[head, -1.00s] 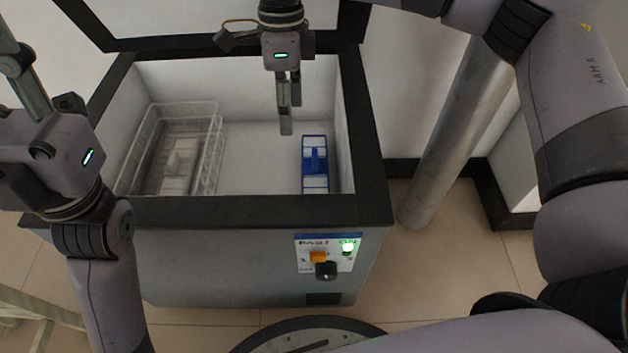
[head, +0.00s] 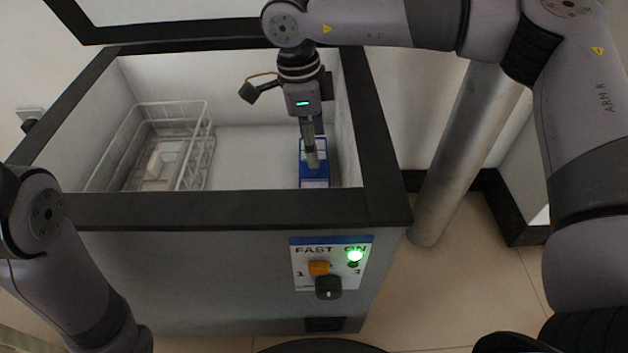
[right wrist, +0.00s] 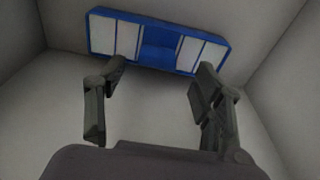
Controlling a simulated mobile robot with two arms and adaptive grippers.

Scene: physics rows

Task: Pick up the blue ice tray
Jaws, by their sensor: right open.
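The blue ice tray (head: 313,183) lies on the floor of the open chest freezer, near its right wall. It has a blue frame and middle with white compartments at both ends. In the right wrist view the tray (right wrist: 158,30) spans the top of the picture, beyond the fingertips. My right gripper (head: 312,163) points down into the freezer over the tray and hides part of it. In its wrist view the right gripper (right wrist: 160,85) is open with nothing between its fingers. My left arm shows at the lower left, but its gripper is out of view.
A white wire basket (head: 193,165) with pale items inside stands at the left of the freezer. The freezer's dark rim (head: 230,208) surrounds the opening, and its raised lid is behind. The floor between basket and tray is clear.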

